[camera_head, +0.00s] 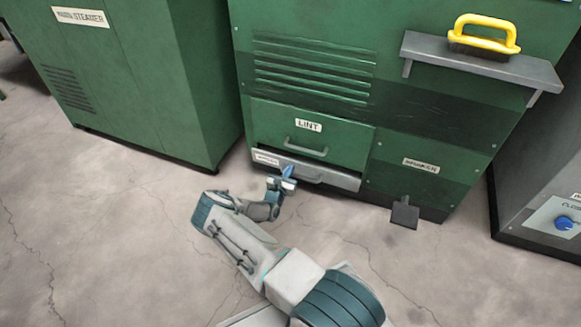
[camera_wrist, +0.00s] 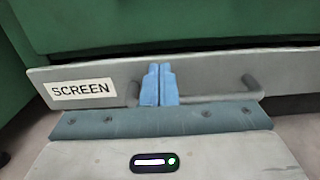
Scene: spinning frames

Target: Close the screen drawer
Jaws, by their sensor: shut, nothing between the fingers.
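The screen drawer (camera_head: 336,178) is the low grey drawer at the bottom of the green machine, below the drawer labelled LINT (camera_head: 338,145). Its front sits a little forward of the green face above it. In the wrist view its grey front (camera_wrist: 208,73) shows the label SCREEN (camera_wrist: 82,89) on the left and a bar handle (camera_wrist: 215,98) to the right. My gripper (camera_head: 288,172) has its blue fingers shut together with nothing between them. In the wrist view the fingertips (camera_wrist: 159,70) are in front of the drawer face, overlapping the handle's left part; I cannot tell whether they touch.
A green steamer cabinet (camera_head: 170,70) stands to the left. A grey shelf (camera_head: 480,68) with a yellow-handled brush (camera_head: 485,35) juts from the machine's upper right. A dark pedal (camera_head: 404,213) sticks out low at right. The concrete floor (camera_head: 110,230) in front is clear.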

